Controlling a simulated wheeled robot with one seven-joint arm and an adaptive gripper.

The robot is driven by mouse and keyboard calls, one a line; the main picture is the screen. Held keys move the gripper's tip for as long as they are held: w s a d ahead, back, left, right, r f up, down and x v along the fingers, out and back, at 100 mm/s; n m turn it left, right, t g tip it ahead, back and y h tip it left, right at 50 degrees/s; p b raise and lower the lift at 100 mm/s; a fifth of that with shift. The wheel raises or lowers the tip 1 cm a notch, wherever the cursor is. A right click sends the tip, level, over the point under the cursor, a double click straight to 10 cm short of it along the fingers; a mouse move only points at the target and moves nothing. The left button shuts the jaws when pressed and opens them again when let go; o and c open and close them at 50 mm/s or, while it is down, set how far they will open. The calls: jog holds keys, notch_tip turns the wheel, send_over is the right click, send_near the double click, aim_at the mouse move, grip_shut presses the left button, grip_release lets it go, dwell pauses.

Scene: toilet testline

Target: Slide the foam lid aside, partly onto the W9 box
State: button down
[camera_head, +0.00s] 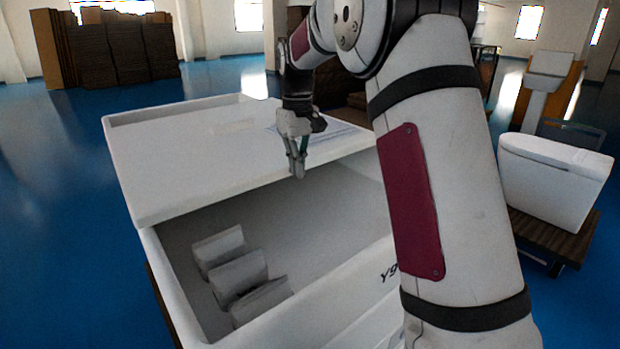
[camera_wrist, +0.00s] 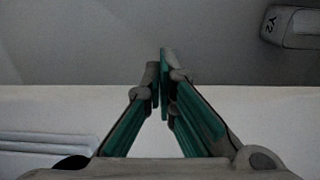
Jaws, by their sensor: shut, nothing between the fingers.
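The white foam lid (camera_head: 200,155) lies over the far part of an open white foam box (camera_head: 350,300), leaving the near part uncovered. My gripper (camera_head: 298,172) points down at the lid's near right edge, its fingers closed together and empty. Whether it touches the lid is unclear. In the wrist view the closed green-padded fingertips (camera_wrist: 161,62) are over a grey surface, with a pale band below. The open box's front lettering looks like "Y9" and is partly covered by my arm. I cannot make out a W9 mark on any box.
Several white blocks (camera_head: 238,270) stand inside the open box at left. A block marked "Y2" (camera_wrist: 292,27) shows in the wrist view. A white toilet tank (camera_head: 553,180) stands on a dark stand at right. Stacked brown cardboard (camera_head: 110,50) is at the back left. Blue floor is clear at left.

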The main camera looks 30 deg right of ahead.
aim_at(286, 160)
jog(key=w, duration=0.1)
jog(key=w+b, duration=0.1)
jog(key=w, duration=0.1)
jog(key=w+a+b, duration=0.1)
jog(key=w, duration=0.1)
jog(key=shift+w+r, duration=0.1)
